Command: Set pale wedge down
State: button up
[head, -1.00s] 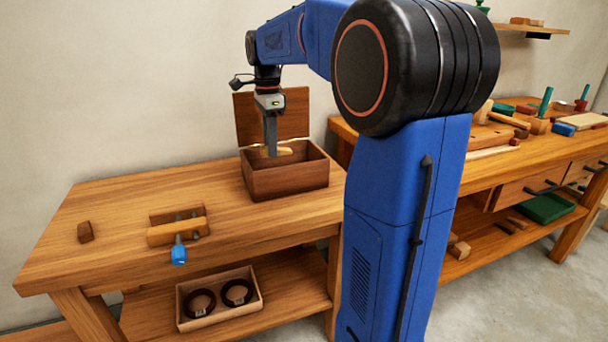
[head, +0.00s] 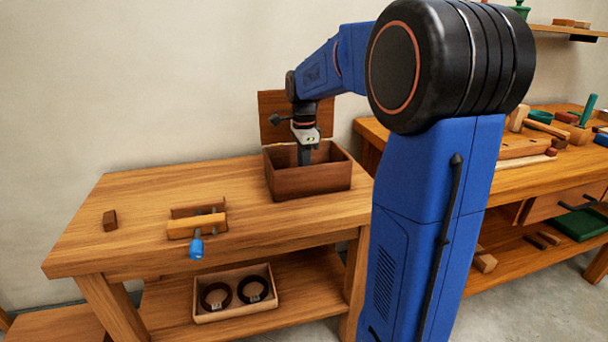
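My gripper (head: 304,156) points down into an open dark brown wooden box (head: 313,183) on the workbench. Its fingertips are below the box's front rim and hidden by the front wall. The box's lid (head: 282,118) stands open at the back. The pale wedge is not visible now; the inside floor of the box is hidden. I cannot see whether the fingers are open or shut, or whether they hold anything.
A wooden clamp (head: 196,225) with a blue handle (head: 197,249) lies left of the box. A small dark block (head: 110,220) is farther left. A tray (head: 235,312) with two dark rings sits on the lower shelf. Bare bench top lies between clamp and box.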

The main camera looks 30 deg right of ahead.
jog(key=shift+f, duration=0.3)
jog(key=shift+f, duration=0.15)
jog(key=o, duration=1)
notch_tip(320, 180, up, 12)
jog(key=shift+r, duration=0.15)
